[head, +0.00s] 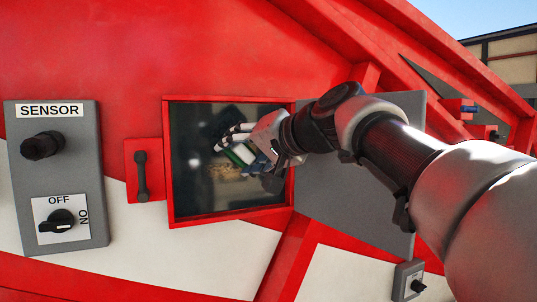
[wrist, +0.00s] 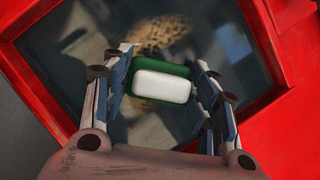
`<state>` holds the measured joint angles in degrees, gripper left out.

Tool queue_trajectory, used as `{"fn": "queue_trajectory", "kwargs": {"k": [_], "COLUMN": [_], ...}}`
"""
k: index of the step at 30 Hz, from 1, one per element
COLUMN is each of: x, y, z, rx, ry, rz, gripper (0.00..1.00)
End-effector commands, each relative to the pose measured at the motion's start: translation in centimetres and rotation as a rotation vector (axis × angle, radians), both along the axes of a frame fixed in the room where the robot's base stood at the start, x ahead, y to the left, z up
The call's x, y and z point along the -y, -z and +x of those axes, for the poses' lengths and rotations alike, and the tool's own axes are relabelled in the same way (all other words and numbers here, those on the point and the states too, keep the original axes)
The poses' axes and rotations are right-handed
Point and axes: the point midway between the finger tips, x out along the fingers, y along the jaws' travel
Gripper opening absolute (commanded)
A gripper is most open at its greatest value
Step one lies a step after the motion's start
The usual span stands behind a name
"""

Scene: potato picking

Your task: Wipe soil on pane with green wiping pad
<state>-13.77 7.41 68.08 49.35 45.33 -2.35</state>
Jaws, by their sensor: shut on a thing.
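The pane (head: 195,187) is dark glass in a red frame, in the middle of the head view; it also fills the middle of the wrist view (wrist: 72,85). A brown soil patch (head: 222,171) lies on the pane, and in the wrist view the soil (wrist: 160,35) shows just beyond the pad. My gripper (head: 240,150) is in front of the pane, shut on the green wiping pad (head: 241,153). In the wrist view the pad (wrist: 180,69), green with a white block, sits between both fingers. I cannot tell whether the pad touches the glass.
Left of the pane are a red plate with a dark handle (head: 142,174) and a grey SENSOR box (head: 84,150) with a knob and OFF/ON switch. A grey panel (head: 350,200) is right of the pane, behind my arm. The red frame (head: 228,216) borders the glass.

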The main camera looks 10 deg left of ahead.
Motion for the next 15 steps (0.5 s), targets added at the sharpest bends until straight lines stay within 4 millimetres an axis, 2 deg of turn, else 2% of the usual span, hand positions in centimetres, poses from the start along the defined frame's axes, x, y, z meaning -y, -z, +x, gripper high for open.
{"fn": "queue_trajectory", "kwargs": {"k": [4,15], "x": [1.0,2.2], "y": [0.0,0.0], "z": [0.6,1.4], "rx": [0.001,0.000], "ry": [0.003,0.003], "rz": [0.001,0.000], "gripper": [0.35,0.35]}}
